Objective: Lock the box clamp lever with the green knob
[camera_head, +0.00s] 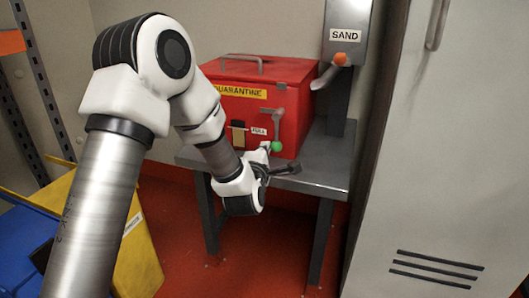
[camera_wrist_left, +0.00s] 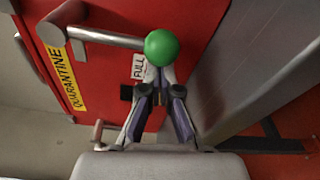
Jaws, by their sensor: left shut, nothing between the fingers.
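The red quarantine box (camera_head: 225,75) stands on a grey metal table. A grey clamp lever (camera_head: 276,124) is on its front and hangs downward, with the green knob (camera_head: 276,146) at its lower end. In the left wrist view the lever (camera_wrist_left: 108,39) runs from its mount to the green knob (camera_wrist_left: 162,47). My left gripper (camera_head: 264,153) is just below the knob in the head view. Its fingers (camera_wrist_left: 163,78) are shut and empty, with the tips close to the knob; I cannot tell whether they touch. My right gripper is not in view.
A grey SAND dispenser (camera_head: 346,60) with an orange knob (camera_head: 340,59) stands right of the box. The table (camera_head: 320,170) has a bare strip before the box. A grey locker (camera_head: 455,150) fills the right, and yellow (camera_head: 135,245) and blue (camera_head: 22,240) bins stand at left.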

